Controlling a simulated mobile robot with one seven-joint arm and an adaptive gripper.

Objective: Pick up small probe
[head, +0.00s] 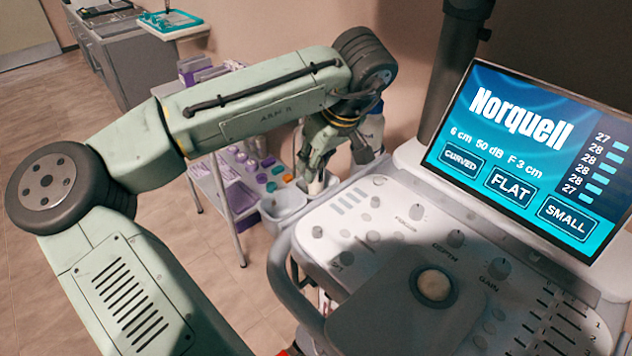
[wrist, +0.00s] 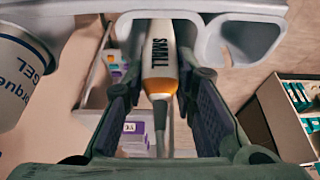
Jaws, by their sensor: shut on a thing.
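The small probe (wrist: 160,55) is white with an orange band and the word SMALL, and a cable runs from its near end. My gripper (wrist: 161,82) has one dark finger on each side of it and is shut on it. The probe's far end is at a slot of the grey holder (wrist: 205,8); I cannot tell whether it still rests there. In the head view my gripper (head: 322,165) is over the holder cups (head: 283,206) at the scanner's left side, and a bit of the white probe (head: 317,184) shows below the fingers.
The scanner console (head: 385,225) and its screen (head: 530,150) stand close on the right. A gel bottle (wrist: 22,70) is near my gripper. A shelf cart (head: 228,200) with purple and teal items stands behind. An empty holder opening (wrist: 243,42) is beside the probe. Floor is clear at left.

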